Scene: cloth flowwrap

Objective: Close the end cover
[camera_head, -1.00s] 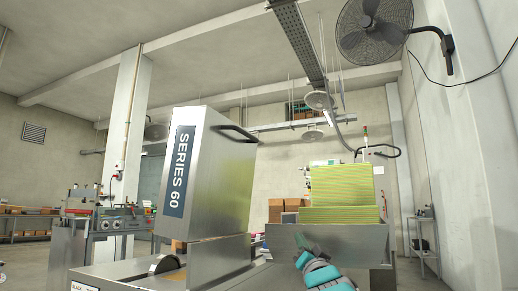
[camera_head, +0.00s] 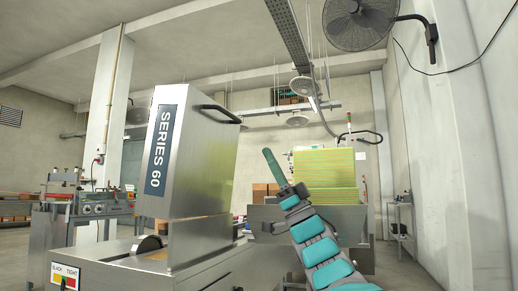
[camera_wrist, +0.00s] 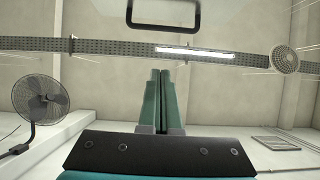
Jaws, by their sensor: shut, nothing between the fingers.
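The end cover (camera_head: 205,165) is a tall steel box with a dark "SERIES 60" label, standing raised and slightly tilted above the machine body (camera_head: 115,272). Its black bar handle (camera_head: 220,112) juts from the top right. My gripper (camera_head: 268,152) points upward to the right of the cover, lower than the handle and apart from it in the picture. In the wrist view, my gripper's two green fingers (camera_wrist: 160,74) are together with nothing between them. A dark bar handle (camera_wrist: 163,28) shows beyond the fingertips at the top edge, apart from them.
A machine with a yellow-green striped stack (camera_head: 325,170) stands behind my arm at the right. A wall fan (camera_head: 362,22) hangs at upper right and also shows in the wrist view (camera_wrist: 40,98). A workbench machine (camera_head: 95,207) stands at left. Open air lies between gripper and handle.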

